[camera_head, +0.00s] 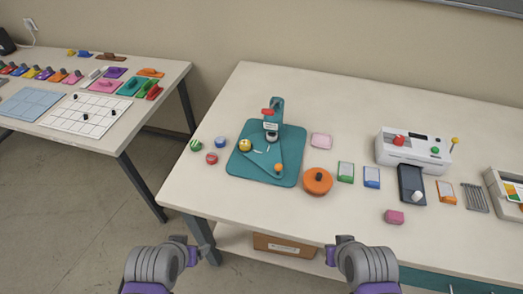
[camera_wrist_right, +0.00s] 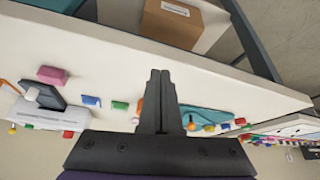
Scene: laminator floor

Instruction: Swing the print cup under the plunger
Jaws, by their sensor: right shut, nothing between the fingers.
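A small orange knob (camera_head: 278,168) sits front right of the plunger on the same base. My right gripper (camera_head: 336,250) is shut and empty at the table's front edge; its closed fingers also show in the right wrist view (camera_wrist_right: 159,75). My left gripper (camera_head: 202,250) is in front of the table; its fingers are too small to read.
An orange round container (camera_head: 317,181) stands right of the press, and a pink pad (camera_head: 321,141) behind it. Small round green (camera_head: 196,145), blue and red pieces lie left. A white laminator (camera_head: 412,150) stands farther right. The table front between press and edge is clear.

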